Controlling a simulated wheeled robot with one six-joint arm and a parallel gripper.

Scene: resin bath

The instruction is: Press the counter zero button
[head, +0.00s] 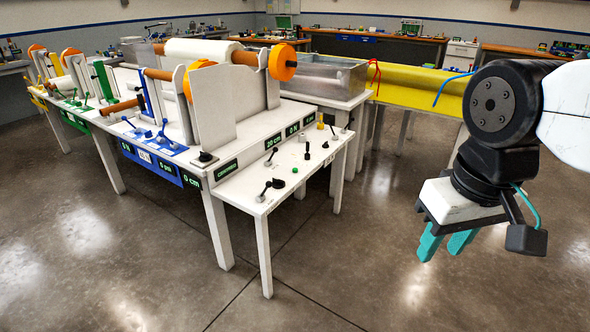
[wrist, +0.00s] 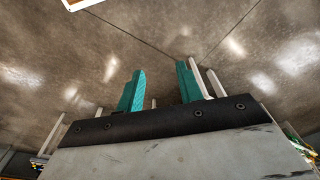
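My gripper (head: 445,244) has teal fingers and hangs over bare floor at the right of the head view, well apart from the bench. In the wrist view the two fingers (wrist: 159,80) stand apart with nothing between them, so it is open. A white control shelf (head: 262,205) on the bench front carries several small levers and knobs, a round black knob (head: 278,184) among them. A black button-like part (head: 205,156) sits at the bench corner above a green-lettered display (head: 226,170). I cannot tell which part is the counter zero button.
Behind the shelf stand white roller frames with an orange wheel (head: 282,62). A metal bath (head: 325,76) and a yellow trough (head: 420,87) are behind to the right. The concrete floor (head: 345,270) between shelf and gripper is clear.

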